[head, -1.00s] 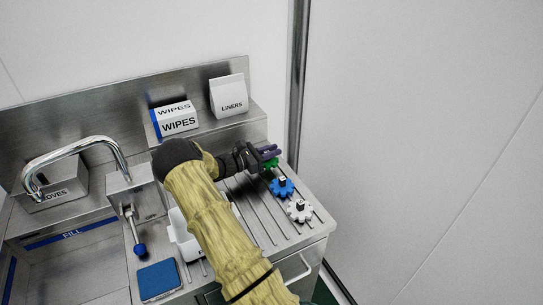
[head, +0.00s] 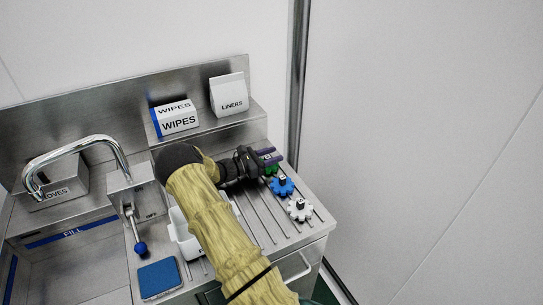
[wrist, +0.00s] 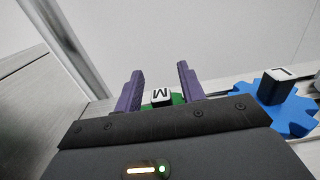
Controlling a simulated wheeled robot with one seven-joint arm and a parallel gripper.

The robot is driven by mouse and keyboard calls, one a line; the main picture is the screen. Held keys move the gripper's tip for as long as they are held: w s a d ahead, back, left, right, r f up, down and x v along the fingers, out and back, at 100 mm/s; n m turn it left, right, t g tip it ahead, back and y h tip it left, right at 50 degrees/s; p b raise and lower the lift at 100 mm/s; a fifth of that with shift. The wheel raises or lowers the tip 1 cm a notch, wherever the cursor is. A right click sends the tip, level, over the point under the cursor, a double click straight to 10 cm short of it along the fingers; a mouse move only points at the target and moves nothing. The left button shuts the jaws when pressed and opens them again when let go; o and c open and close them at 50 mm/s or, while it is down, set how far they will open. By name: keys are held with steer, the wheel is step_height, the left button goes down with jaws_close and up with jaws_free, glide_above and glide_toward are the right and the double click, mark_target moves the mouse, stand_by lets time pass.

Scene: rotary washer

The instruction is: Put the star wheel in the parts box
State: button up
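Three star wheels lie in a row on the ribbed drainboard: a green one (head: 271,169) at the back, a blue one (head: 283,187) and a white one (head: 299,209) nearest the front. The green wheel (wrist: 177,99) has a white hub marked M, and the blue wheel (wrist: 272,106) has one marked L. My gripper (head: 269,157) is at the green wheel and partly hides it. In the wrist view its purple fingers (wrist: 160,69) are apart, with the M hub showing between them. A white open box (head: 184,240), partly hidden by my arm, stands left of the wheels.
A wipes box (head: 178,120) and a liners box (head: 229,96) stand on the back ledge. A tap (head: 75,142), a blue-tipped lever (head: 140,248) and a blue pad (head: 159,279) are to the left. The ribbed drainboard (head: 262,222) is bare between box and wheels.

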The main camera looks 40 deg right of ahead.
mark_target(265, 158)
steer(key=b+v, duration=0.1)
steer(key=v, duration=0.6)
steer(key=shift+w+a+f, duration=0.15)
steer(key=shift+a, duration=0.2)
step_height(265, 158, up, 8)
steer(key=shift+d, duration=0.15)
